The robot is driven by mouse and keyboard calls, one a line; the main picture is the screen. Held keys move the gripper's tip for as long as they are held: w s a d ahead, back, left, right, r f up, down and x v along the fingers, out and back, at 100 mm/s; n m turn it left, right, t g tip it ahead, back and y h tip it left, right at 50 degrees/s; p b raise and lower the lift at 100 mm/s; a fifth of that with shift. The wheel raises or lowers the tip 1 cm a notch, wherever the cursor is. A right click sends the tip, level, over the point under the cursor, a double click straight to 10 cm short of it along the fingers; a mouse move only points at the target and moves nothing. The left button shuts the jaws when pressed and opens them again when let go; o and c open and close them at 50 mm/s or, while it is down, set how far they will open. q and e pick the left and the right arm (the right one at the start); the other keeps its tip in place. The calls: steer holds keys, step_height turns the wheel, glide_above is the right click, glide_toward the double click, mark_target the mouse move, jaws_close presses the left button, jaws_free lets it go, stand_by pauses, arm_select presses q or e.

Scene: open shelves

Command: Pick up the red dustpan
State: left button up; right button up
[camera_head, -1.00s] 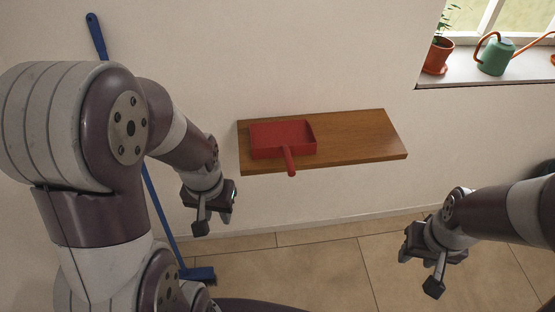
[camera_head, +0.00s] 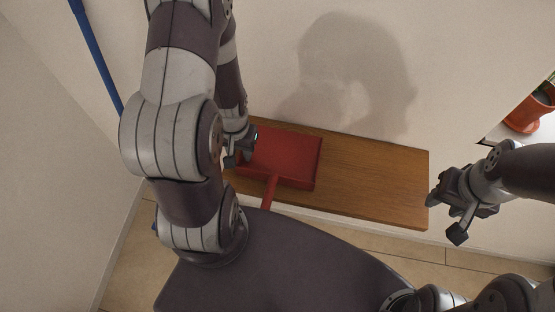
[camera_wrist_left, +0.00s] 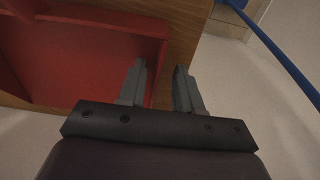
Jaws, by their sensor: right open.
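The red dustpan (camera_head: 285,158) lies on the wooden wall shelf (camera_head: 375,185), its handle pointing out over the front edge. In the left wrist view the dustpan (camera_wrist_left: 75,55) fills the upper left. My left gripper (camera_head: 236,154) is at the dustpan's left side. In the left wrist view its two fingers (camera_wrist_left: 160,88) are apart, with nothing clearly held between them; one finger overlaps the pan's side wall. I cannot tell whether it touches. My right gripper (camera_head: 450,216) is open and empty, off the shelf's right end.
A blue broom handle (camera_head: 97,58) leans at the left wall and also shows in the left wrist view (camera_wrist_left: 275,50). An orange pot (camera_head: 527,112) stands on the window sill at right. The shelf's right half is bare.

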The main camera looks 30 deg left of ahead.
arm_select(q)
steer(key=shift+w+d, duration=0.15)
steer(key=shift+w, duration=0.35)
steer(key=c, duration=0.5)
jaws_close()
steer(key=shift+s, duration=0.25)
